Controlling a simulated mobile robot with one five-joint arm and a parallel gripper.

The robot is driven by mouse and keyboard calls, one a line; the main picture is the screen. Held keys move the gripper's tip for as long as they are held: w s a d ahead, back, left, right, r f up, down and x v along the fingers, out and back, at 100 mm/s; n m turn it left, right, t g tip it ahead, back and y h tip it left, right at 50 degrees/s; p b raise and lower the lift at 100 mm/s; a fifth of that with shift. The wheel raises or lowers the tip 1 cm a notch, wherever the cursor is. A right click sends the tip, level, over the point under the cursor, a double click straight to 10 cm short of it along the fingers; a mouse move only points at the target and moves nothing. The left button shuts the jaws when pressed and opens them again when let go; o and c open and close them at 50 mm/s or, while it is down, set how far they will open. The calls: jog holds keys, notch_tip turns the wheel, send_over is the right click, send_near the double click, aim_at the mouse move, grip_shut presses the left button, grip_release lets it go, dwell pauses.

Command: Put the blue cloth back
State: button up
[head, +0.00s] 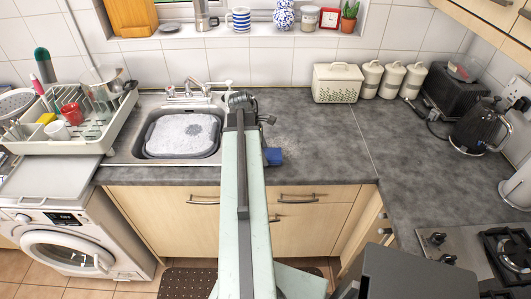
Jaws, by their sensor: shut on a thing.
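The blue cloth (273,156) shows as a small crumpled patch just right of my arm, by the front edge of the grey worktop. The rest of it is hidden behind the arm. My gripper (243,105) is at the far end of the pale green arm, over the worktop just right of the sink. My arm hides its fingertips. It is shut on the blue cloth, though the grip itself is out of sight.
The sink (182,134) with a soapy basin lies left of my arm, with a tap (188,91) behind. A loaded dish rack (70,135) stands further left. A bread bin (337,83), canisters (392,80) and a kettle (474,125) stand right. The middle right worktop is clear.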

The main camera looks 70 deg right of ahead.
jog(key=shift+s+r, duration=0.15)
jog(key=o, duration=0.8)
jog(key=shift+f, duration=0.2)
jog(key=shift+c, duration=0.2)
jog(key=o, duration=0.4)
jog(key=shift+r, duration=0.1)
jog(key=p+v, duration=1.1)
jog(key=v, duration=0.1)
jog(key=shift+r+p, duration=0.1)
jog(key=shift+p, duration=0.2)
jog(key=shift+a, duration=0.1)
